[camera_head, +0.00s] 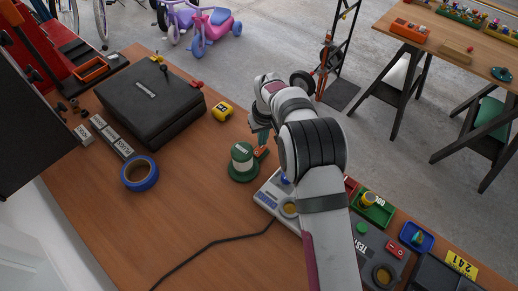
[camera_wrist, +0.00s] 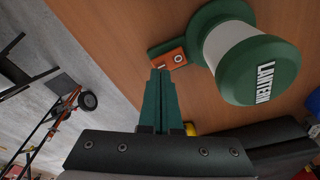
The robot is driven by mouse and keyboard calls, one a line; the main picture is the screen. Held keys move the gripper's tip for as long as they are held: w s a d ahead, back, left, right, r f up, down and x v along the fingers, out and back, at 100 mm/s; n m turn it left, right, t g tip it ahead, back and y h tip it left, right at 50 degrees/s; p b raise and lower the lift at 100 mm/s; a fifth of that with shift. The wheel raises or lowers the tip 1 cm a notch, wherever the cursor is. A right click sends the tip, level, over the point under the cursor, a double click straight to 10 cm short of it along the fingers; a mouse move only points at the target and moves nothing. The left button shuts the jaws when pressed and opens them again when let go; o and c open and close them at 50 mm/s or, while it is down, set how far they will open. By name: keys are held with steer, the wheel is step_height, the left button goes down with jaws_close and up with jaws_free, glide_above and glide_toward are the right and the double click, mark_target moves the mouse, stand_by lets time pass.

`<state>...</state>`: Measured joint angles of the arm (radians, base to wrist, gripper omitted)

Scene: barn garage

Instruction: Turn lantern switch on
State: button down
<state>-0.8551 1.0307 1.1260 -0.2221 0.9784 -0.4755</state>
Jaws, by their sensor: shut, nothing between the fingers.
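The green lantern (camera_head: 243,168) with a white middle band stands upright on the wooden workbench, left of my gripper (camera_head: 263,145). In the wrist view the lantern (camera_wrist: 262,72) fills the upper right, its green cap marked LANTERN. Its orange switch (camera_wrist: 172,59) sits on a green arm of the base, with a white round mark visible. In the head view the switch (camera_head: 261,153) is partly beside my fingers. My gripper (camera_wrist: 160,74) is shut and empty, its green fingertips at the switch's near end. I cannot tell whether they touch it. The switch's setting is unclear.
A black cable (camera_head: 215,243) crosses the bench front. Bare bench lies left of the lantern.

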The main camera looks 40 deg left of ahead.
steer(key=shift+f, duration=0.7)
steer(key=shift+r, duration=3.55)
steer(key=s+d+r+m, duration=0.1)
steer(key=d+r+m, duration=0.3)
steer(key=d+r, duration=0.5)
steer(key=s+d+r+m, duration=0.1)
steer(key=d+r+m, duration=0.3)
steer(key=d, duration=1)
steer(key=s+d+r+m+g, duration=0.15)
steer(key=s+d+m, duration=0.35)
steer(key=s+d, duration=0.65)
steer(key=s+d+f+m, duration=0.2)
steer(key=s+d+m, duration=0.2)
steer(key=s, duration=0.5)
steer(key=shift+s+d+m, duration=0.2)
steer(key=shift+s+m, duration=0.1)
steer(key=shift+s, duration=0.05)
